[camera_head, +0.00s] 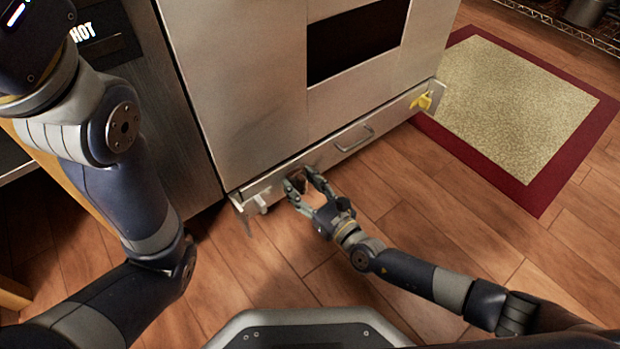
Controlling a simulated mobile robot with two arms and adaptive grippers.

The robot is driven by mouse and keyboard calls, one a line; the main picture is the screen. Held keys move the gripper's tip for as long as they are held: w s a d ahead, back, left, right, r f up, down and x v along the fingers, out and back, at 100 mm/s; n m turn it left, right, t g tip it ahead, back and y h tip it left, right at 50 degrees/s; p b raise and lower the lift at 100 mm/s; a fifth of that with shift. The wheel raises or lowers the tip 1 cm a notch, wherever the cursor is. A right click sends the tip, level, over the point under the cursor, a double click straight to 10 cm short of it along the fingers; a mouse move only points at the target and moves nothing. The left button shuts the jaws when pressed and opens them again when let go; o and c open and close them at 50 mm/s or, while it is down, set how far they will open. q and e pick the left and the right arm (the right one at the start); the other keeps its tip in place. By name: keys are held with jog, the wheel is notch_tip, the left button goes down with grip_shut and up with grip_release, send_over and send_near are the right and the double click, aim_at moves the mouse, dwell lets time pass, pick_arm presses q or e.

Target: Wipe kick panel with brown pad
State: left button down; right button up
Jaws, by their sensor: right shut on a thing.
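The kick panel (338,153) is the low metal strip along the bottom of the steel range, with a small bar handle (355,139) near its middle. My right gripper (298,187) is at the left part of the panel, close against its front. It is shut on the brown pad (298,178), which shows as a small dark brown piece between the fingers. The fingers hide much of the pad. I cannot tell whether the pad touches the panel. My left arm shows at the left, but its gripper is out of view.
A yellow object (422,101) hangs at the panel's right end. A light bracket (256,204) sticks out at its left end. A beige mat with a red border (548,190) lies on the right floor. The wood floor (430,220) before the panel is clear.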

jog(key=shift+s+a+r, duration=0.15)
jog(key=shift+s+a, duration=0.25)
jog(key=shift+a, duration=0.35)
jog(key=v, duration=0.6)
jog(key=shift+d, duration=0.25)
jog(key=v, duration=0.3)
jog(key=shift+a+p, duration=0.1)
jog(key=shift+p, duration=0.2)
